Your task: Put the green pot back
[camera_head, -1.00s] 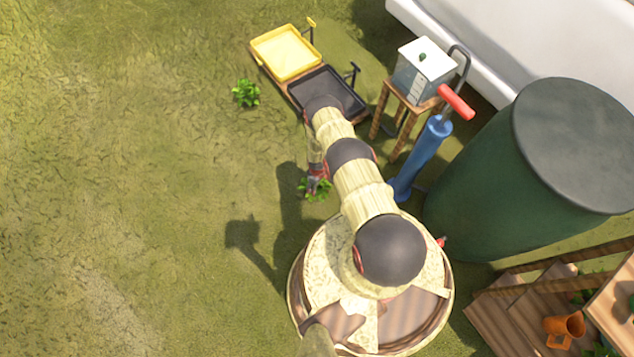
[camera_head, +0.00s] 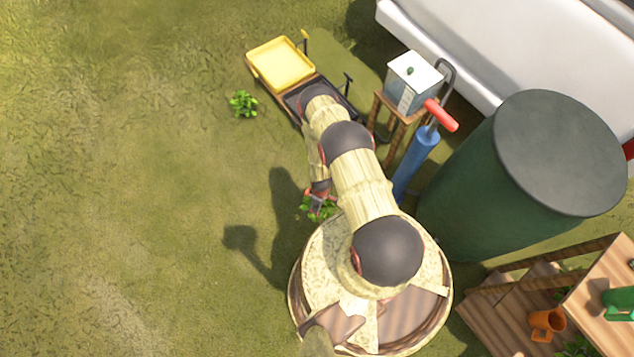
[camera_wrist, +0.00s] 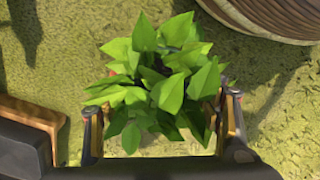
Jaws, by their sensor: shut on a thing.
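My gripper (camera_head: 319,196) hangs low in front of my base, with its two fingers on either side of a leafy green plant (camera_head: 314,212). In the wrist view the gripper (camera_wrist: 163,122) is shut on this plant (camera_wrist: 160,80). Its leaves hide whatever pot is under them, so I cannot tell the pot's colour. A green object (camera_head: 619,305), perhaps a pot or a can, stands on the wooden stand at the right edge, partly cut off by the frame.
Another leafy plant (camera_head: 243,103) stands on the grass beside a yellow tray (camera_head: 281,62) and a black tray (camera_head: 338,97). A blue pump (camera_head: 415,165), a large green barrel (camera_head: 460,190) and wooden steps (camera_head: 500,318) with an orange pot (camera_head: 546,322) are at right. The left grass is open.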

